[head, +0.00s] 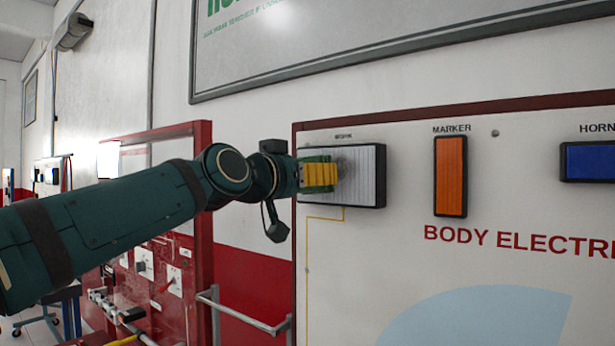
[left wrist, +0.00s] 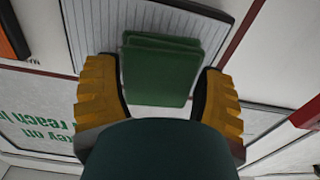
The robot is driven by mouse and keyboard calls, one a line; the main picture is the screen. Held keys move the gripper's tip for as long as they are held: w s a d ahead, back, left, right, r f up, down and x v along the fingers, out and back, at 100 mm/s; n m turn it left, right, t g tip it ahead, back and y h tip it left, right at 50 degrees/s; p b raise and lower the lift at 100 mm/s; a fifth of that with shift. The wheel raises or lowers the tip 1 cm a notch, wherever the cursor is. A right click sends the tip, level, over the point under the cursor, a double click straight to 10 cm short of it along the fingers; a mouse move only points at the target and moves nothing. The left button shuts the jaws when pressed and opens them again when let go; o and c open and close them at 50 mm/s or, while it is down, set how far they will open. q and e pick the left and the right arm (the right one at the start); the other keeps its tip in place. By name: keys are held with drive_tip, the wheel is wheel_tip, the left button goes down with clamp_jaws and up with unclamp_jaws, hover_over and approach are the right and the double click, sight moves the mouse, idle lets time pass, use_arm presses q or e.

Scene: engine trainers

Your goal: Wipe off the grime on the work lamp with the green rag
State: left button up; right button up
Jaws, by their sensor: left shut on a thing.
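The work lamp (head: 365,178) is a pale ribbed panel in a black frame, at the upper left of the white board. My left gripper (head: 320,175) has yellow fingers and is in front of the lamp's left part. It is shut on the folded green rag (left wrist: 160,70), which lies between the fingers in the left wrist view. The ribbed lamp face (left wrist: 90,30) is behind the rag there. I cannot tell whether the rag touches it. My right gripper is not in view.
An orange marker lamp (head: 450,176) and a blue horn block (head: 590,161) are on the same board to the right. A red-framed trainer (head: 203,240) with a metal rail (head: 250,318) stands to the left. A framed sign (head: 380,35) hangs above.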

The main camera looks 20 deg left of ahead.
use_arm(q)
drive_tip(key=shift+x, duration=1.15)
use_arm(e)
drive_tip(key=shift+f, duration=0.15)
